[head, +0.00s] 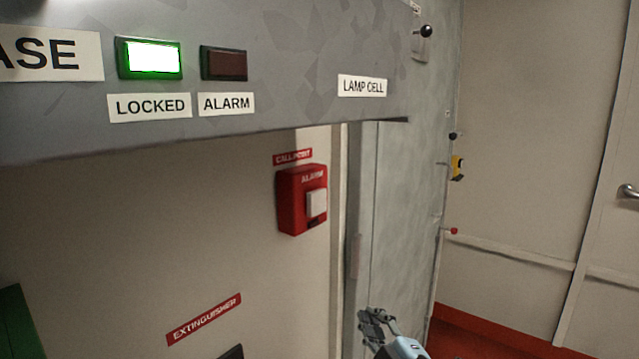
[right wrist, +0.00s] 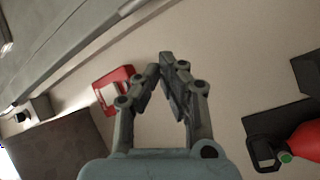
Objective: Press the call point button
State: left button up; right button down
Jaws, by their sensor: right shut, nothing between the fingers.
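The call point (head: 302,199) is a red box on the pale wall, marked ALARM, with a white square button (head: 317,203) on its front. A small red CALL POINT label (head: 293,157) is above it. My right gripper (head: 372,319) is at the bottom of the head view, below and to the right of the call point in the picture. In the right wrist view its fingers (right wrist: 163,70) are shut and empty. There the call point (right wrist: 113,78) shows just left of the fingertips, partly behind the left finger. I cannot tell the distance between them. My left gripper is not in view.
A grey overhead panel (head: 270,80) with a lit green LOCKED lamp (head: 152,58) and a dark ALARM lamp (head: 223,64) crosses the top. A grey cabinet (head: 408,200) stands right of the call point. A red extinguisher (right wrist: 305,143) is at right in the wrist view.

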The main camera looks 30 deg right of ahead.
aim_at(317, 202)
pick_arm(q)
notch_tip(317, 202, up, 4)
jog(key=p, duration=0.3)
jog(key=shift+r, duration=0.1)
pick_arm(e)
notch_tip(317, 202, up, 19)
jog(key=w+d+t+h, duration=0.2)
jog(key=t+h, duration=0.1)
jog(key=shift+n+t+h, duration=0.3)
jog(key=shift+n, duration=0.1)
jog(key=shift+w+a+f, duration=0.1)
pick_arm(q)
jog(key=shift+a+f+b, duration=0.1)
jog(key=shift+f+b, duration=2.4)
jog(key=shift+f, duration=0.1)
pick_arm(e)
jog(key=w+a, duration=0.3)
jog(key=w, duration=0.5)
jog(key=shift+a, duration=0.15)
jog(key=shift+w, duration=0.1)
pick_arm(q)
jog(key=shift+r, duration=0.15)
pick_arm(e)
jog(key=shift+w+a, duration=0.2)
jog(key=shift+w, duration=0.15)
